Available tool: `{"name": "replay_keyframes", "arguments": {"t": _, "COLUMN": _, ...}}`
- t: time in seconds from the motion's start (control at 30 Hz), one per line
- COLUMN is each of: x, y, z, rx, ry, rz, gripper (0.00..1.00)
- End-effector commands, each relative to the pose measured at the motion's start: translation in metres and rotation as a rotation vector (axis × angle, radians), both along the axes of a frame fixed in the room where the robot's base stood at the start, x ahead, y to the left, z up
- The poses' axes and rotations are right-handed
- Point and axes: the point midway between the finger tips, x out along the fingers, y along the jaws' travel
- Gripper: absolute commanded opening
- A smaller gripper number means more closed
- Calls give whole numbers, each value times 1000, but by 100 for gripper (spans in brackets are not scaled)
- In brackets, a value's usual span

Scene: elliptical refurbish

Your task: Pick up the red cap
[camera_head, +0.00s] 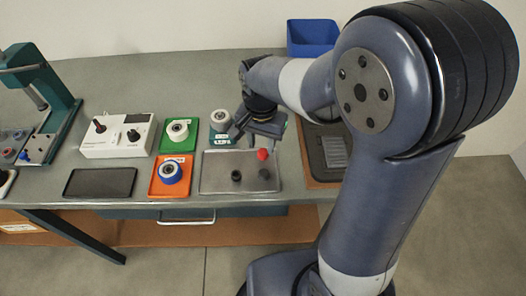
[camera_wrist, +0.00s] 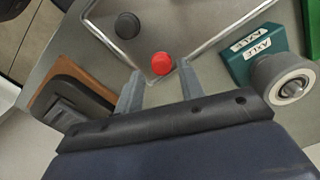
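The red cap (camera_head: 263,154) lies on the metal tray (camera_head: 212,180), near its back right corner. It also shows in the wrist view (camera_wrist: 162,63), just beyond and between the two fingertips. My gripper (camera_head: 250,138) is above the back edge of the tray, behind the cap in the head view. In the wrist view its fingers (camera_wrist: 158,82) are spread apart with nothing between them. They look apart from the cap; the exact height above it cannot be told.
Two dark caps (camera_head: 236,176) also lie on the tray; one shows in the wrist view (camera_wrist: 127,25). A teal block labelled AXLE (camera_wrist: 258,50) with a white roller stands beside the tray. A brown-edged black tray (camera_head: 322,150) is at right. A blue bin (camera_head: 312,38) is at the back.

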Motion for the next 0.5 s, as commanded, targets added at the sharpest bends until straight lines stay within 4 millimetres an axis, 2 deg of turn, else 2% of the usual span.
{"name": "replay_keyframes", "arguments": {"t": 0.2, "x": 3, "y": -2, "z": -31, "rx": -1, "ry": 4, "rz": 1, "gripper": 37}}
{"name": "replay_keyframes", "arguments": {"t": 0.5, "x": 3, "y": -2, "z": -36, "rx": 0, "ry": 0, "rz": 1, "gripper": 37}}
